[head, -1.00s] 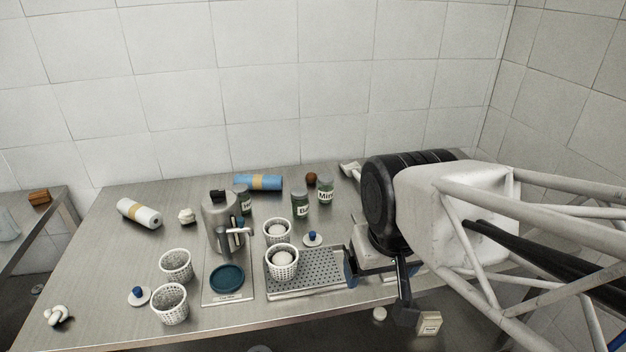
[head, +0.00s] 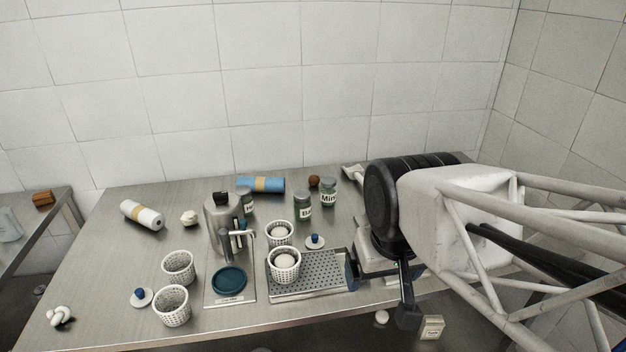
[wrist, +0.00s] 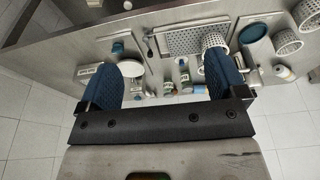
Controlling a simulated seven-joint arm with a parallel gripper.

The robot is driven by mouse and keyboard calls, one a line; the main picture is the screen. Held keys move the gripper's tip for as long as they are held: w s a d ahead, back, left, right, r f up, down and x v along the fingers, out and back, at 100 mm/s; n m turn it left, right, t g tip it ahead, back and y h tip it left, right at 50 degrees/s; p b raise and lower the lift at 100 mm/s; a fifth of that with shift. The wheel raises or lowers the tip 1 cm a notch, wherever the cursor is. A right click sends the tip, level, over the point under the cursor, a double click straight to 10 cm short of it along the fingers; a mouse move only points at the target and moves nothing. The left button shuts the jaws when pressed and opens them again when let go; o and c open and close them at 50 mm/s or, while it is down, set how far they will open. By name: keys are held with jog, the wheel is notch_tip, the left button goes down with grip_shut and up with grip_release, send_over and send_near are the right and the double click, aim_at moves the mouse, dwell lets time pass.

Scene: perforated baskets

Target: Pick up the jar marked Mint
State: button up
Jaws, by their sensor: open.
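The jar marked Mint (head: 328,191) stands upright on the steel table toward the back, with a green body, pale label and grey lid. A similar jar, its label partly readable as "Ba" (head: 304,206), stands just left and in front of it. My gripper (head: 378,285) is open, over the table's front right part, to the right of and nearer than the Mint jar. In the wrist view my gripper's two blue fingers (wrist: 163,85) are wide apart with nothing held. Small jars show between them, seemingly farther off; their labels are too small to read there.
A perforated tray (head: 325,278) lies left of my gripper, with white baskets (head: 285,265) at its left. A blue-knobbed lid (head: 315,242) lies in front of the jars. A brown ball (head: 314,181) sits behind them. A third jar (head: 246,200) stands beside a metal pot (head: 222,222).

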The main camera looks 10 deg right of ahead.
jog(key=n+t, duration=0.1)
jog(key=t, duration=0.7)
send_over(332, 186)
jog(key=s, duration=1.4)
notch_tip(332, 186, down, 9)
jog(key=w+f+t, duration=0.1)
jog(key=w+f, duration=0.1)
jog(key=w, duration=0.1)
jog(key=w+f+t+y, duration=0.1)
jog(key=w+f, duration=0.2)
jog(key=w+f+n+y, duration=0.1)
jog(key=w+f, duration=0.2)
jog(key=shift+w+d+t, duration=0.2)
jog(key=shift+d+t, duration=0.2)
jog(key=shift+x, duration=1.3)
jog(key=shift+a, duration=0.1)
